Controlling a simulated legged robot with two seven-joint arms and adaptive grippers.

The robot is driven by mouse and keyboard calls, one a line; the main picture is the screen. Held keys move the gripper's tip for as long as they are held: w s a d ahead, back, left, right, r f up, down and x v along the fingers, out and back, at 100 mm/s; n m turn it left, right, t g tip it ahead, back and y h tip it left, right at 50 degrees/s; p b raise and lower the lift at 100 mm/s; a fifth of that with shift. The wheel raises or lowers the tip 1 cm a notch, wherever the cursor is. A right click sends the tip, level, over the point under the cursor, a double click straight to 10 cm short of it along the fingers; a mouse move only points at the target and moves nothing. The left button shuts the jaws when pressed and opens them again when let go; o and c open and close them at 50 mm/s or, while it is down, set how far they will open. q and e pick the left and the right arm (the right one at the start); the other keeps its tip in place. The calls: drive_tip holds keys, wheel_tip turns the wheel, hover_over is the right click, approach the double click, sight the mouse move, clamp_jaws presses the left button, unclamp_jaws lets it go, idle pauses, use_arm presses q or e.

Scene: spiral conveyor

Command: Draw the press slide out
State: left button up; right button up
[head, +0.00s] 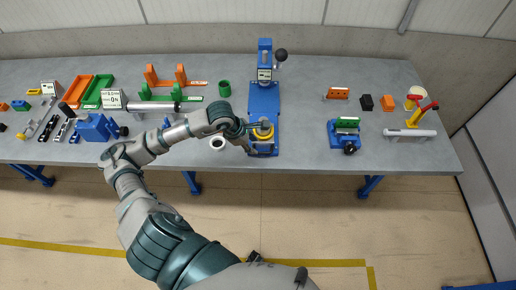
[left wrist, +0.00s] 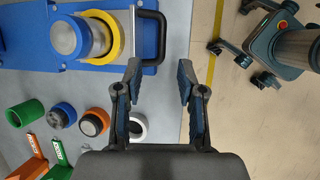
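The blue press (head: 264,95) stands near the middle of the bench, with an upright column and a black ball lever. In the left wrist view the slide's black handle (left wrist: 162,38) sticks out beyond the blue plate, beside the yellow ring (left wrist: 115,35). My left gripper (head: 253,147) is at the slide's front end. In the left wrist view its two fingers (left wrist: 159,68) are apart, with the handle just ahead of the tips and nothing clearly held. My right gripper is not seen.
A green cup (head: 224,89) and a white ring (head: 217,143) stand left of the press. A blue vise (head: 345,136) and a grey cylinder with red and yellow parts (head: 410,134) are to the right. Bench surface between press and vise is clear.

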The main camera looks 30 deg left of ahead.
use_arm(q)
drive_tip(key=v, duration=0.5)
drive_tip(key=shift+s+a+r, duration=0.1)
drive_tip(key=shift+a+r, duration=0.1)
drive_tip(key=shift+a, duration=0.1)
